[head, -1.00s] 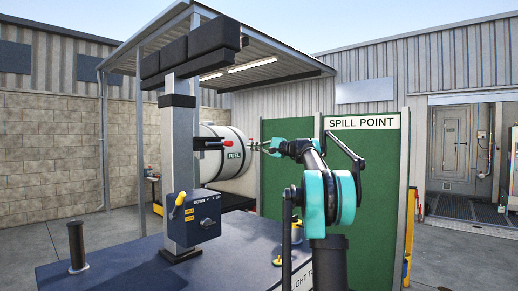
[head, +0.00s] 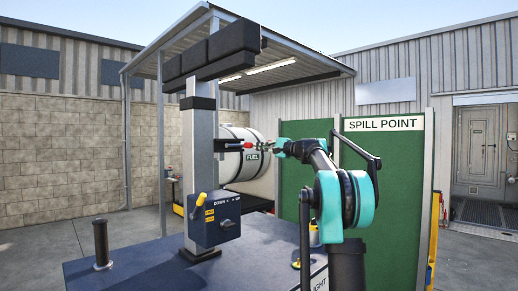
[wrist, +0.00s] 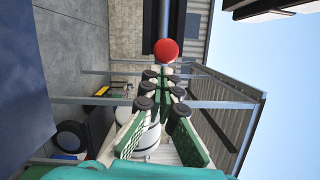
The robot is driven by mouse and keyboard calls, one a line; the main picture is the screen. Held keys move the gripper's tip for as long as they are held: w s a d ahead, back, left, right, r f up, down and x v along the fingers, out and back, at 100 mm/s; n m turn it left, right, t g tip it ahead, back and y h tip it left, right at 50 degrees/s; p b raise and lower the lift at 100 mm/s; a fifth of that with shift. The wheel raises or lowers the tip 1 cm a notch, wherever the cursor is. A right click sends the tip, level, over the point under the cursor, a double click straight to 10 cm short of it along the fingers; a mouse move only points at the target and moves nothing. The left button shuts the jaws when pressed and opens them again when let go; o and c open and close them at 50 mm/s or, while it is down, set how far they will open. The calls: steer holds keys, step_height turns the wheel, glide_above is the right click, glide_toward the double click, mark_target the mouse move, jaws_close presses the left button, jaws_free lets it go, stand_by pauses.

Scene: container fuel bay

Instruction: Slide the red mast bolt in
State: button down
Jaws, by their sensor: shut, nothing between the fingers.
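The red mast bolt (head: 236,146) sticks out level from the right side of the grey mast (head: 200,150) in the head view. Its round red end (wrist: 166,50) faces me in the wrist view. My gripper (head: 259,146) is shut and empty, just right of the bolt's end and roughly in line with it. In the wrist view my gripper (wrist: 160,88) has its fingertips just below the red end; I cannot tell whether they touch it. The bolt's inner end is hidden by the mast.
A blue control box (head: 215,219) with a yellow-topped lever is on the mast's lower part. A dark post (head: 101,243) stands on the blue deck (head: 135,268). A white fuel tank (head: 248,172) and green spill point panels (head: 385,200) stand behind my arm.

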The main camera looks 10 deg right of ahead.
mark_target(250, 147)
steer(key=shift+s+a, duration=0.75)
steer(key=shift+a, duration=0.3)
steer(key=shift+s+a, duration=0.75)
steer(key=shift+a, duration=0.25)
